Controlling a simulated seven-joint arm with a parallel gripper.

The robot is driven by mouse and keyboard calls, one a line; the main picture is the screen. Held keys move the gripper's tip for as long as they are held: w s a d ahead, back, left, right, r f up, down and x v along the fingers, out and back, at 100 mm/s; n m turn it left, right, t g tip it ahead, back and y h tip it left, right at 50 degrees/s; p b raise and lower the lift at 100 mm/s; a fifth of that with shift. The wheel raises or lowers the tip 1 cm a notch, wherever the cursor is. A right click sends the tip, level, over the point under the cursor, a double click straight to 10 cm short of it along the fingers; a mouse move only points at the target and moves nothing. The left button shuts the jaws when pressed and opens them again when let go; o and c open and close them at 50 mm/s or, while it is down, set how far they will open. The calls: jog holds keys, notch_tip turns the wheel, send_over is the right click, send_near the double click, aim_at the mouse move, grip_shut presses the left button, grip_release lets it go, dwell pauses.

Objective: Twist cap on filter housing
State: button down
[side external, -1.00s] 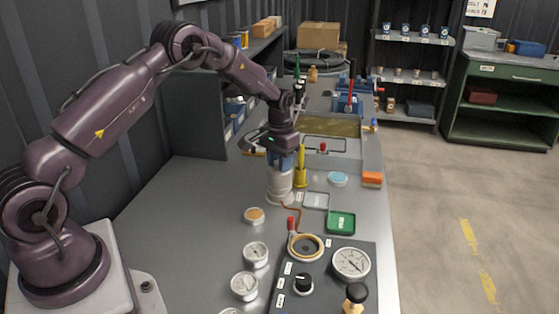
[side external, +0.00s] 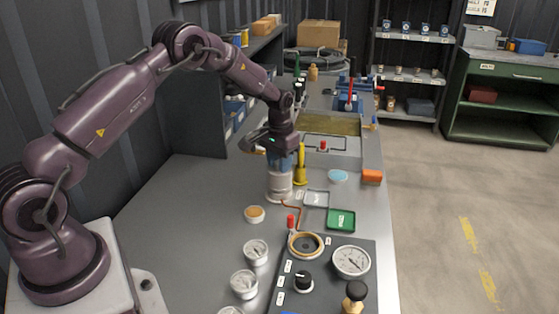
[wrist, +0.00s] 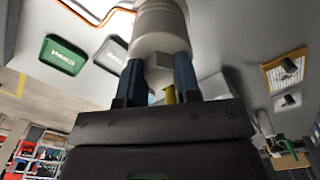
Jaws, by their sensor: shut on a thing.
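The filter housing (side external: 279,185) is a white upright cylinder on the bench, left of a yellow standing tool. My gripper (side external: 280,163) is directly above it, pointing down, with its blue fingers at the housing's top. In the wrist view the gripper (wrist: 159,78) is shut on a pale hexagonal cap (wrist: 157,68), one blue finger on each side. The white housing (wrist: 160,22) shows beyond the cap, which appears to be on it. Whether the cap is fully seated cannot be told.
The yellow tool (side external: 300,165) stands close to the right of the housing. A gauge panel (side external: 325,275) is in front. The bench is clear to the left.

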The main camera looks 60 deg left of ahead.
jog(key=shift+f, duration=0.1)
dwell(0.7)
jog(key=m, duration=0.4)
jog(key=shift+m, duration=0.4)
jog(key=m, duration=0.5)
jog(key=m, duration=0.5)
jog(key=shift+m, duration=0.3)
